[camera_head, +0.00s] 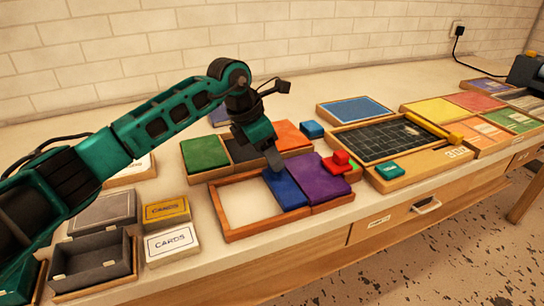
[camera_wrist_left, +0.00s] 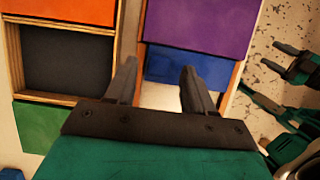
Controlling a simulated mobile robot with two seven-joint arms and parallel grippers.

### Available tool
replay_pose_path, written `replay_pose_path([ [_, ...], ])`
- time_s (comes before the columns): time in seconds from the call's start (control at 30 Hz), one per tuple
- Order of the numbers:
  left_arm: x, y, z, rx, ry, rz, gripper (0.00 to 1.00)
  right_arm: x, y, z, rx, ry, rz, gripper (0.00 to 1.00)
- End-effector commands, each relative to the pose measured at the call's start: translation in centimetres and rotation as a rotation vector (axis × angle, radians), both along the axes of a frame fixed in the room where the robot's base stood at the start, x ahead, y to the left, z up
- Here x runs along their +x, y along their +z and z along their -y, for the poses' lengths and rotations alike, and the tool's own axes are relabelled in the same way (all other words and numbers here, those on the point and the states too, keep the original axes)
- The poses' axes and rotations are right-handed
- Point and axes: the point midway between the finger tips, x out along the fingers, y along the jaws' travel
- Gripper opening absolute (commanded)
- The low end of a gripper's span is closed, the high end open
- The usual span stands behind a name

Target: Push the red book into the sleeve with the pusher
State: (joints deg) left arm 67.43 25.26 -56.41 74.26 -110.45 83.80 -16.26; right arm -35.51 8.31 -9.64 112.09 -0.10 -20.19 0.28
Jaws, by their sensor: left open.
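In the head view a small red stepped piece (camera_head: 340,160) sits on the counter right of a purple panel (camera_head: 318,180); I cannot tell whether it is the book or the pusher. No clear sleeve can be made out. The purple panel and a blue panel (camera_head: 286,188) lie at the right of a wooden-framed tray (camera_head: 232,235) whose left part is bare. My left gripper (camera_head: 274,160) is open and empty over the blue panel's far edge. In the left wrist view its fingers (camera_wrist_left: 157,88) straddle nothing. Dark teal parts at that view's right seem to be my right gripper (camera_wrist_left: 290,65).
Green (camera_head: 205,153) and orange (camera_head: 290,135) panels lie behind the tray. Two CARDS boxes (camera_head: 171,243) and a grey box (camera_head: 92,264) stand left. A dark gridded board (camera_head: 380,142) with a yellow bar (camera_head: 432,126) is at right. The counter's front edge is close.

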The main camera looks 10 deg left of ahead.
Motion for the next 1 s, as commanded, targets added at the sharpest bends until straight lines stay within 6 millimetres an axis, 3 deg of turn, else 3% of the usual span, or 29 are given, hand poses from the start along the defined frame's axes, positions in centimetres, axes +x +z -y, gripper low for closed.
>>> replay_pose_path([
  [0.3, -1.4, 6.6, -2.3, -0.001, 0.002, 0.006, 0.53, -0.1, -0.1, 0.1, -0.002, -0.002, -0.003, 0.55],
  [0.5, -2.1, 9.5, -3.2, 0.000, 0.001, 0.003, 0.53, -0.1, -0.1, 0.1, -0.002, -0.002, -0.004, 0.55],
  [1.0, -2.4, 10.4, -3.6, 0.000, 0.000, 0.001, 0.53, -0.2, -0.1, 0.0, 0.000, -0.002, -0.004, 0.55],
])
